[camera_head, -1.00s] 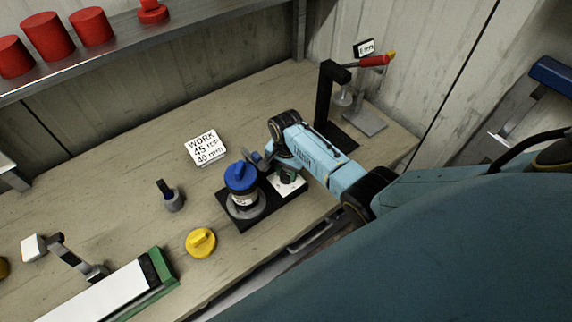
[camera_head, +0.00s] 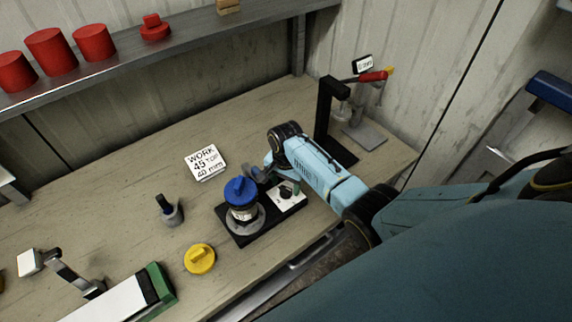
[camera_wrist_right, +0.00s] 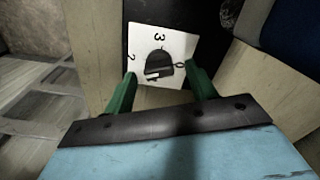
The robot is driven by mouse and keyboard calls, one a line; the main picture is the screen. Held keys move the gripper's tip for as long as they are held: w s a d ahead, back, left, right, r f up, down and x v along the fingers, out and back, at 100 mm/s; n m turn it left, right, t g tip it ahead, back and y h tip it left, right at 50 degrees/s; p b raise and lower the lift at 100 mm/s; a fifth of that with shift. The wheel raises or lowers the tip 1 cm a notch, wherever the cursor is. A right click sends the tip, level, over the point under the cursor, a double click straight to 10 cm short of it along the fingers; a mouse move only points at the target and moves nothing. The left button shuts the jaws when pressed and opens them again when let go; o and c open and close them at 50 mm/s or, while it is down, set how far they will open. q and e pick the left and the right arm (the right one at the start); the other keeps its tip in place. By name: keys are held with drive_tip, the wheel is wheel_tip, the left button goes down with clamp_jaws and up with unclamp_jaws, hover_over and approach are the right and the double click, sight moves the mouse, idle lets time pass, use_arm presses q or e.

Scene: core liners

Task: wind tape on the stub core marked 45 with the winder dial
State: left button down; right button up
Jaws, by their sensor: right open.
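The winder (camera_head: 241,235) is a black base on the bench. A stub core with a pale label (camera_head: 243,213) stands on its round grey plate, with a blue knobbed cap (camera_head: 240,190) on top. The winder dial (camera_head: 286,192) is a black knob on a white plate at the base's right end. In the right wrist view the dial (camera_wrist_right: 158,65) lies between and beyond the green fingertips, with marks 2, 3 and 0 around it. My right gripper (camera_wrist_right: 160,85) is open and appears apart from the knob. My left gripper is not in view.
A card (camera_head: 205,162) reads "WORK 45 TOP 40 mm". A black press stand (camera_head: 325,110) is behind my right arm. Red cylinders (camera_head: 51,52) line the shelf.

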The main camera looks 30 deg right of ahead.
sight(286, 188)
wheel_tip(286, 188, up, 12)
idle(0.4)
drive_tip(key=shift+r, duration=0.1)
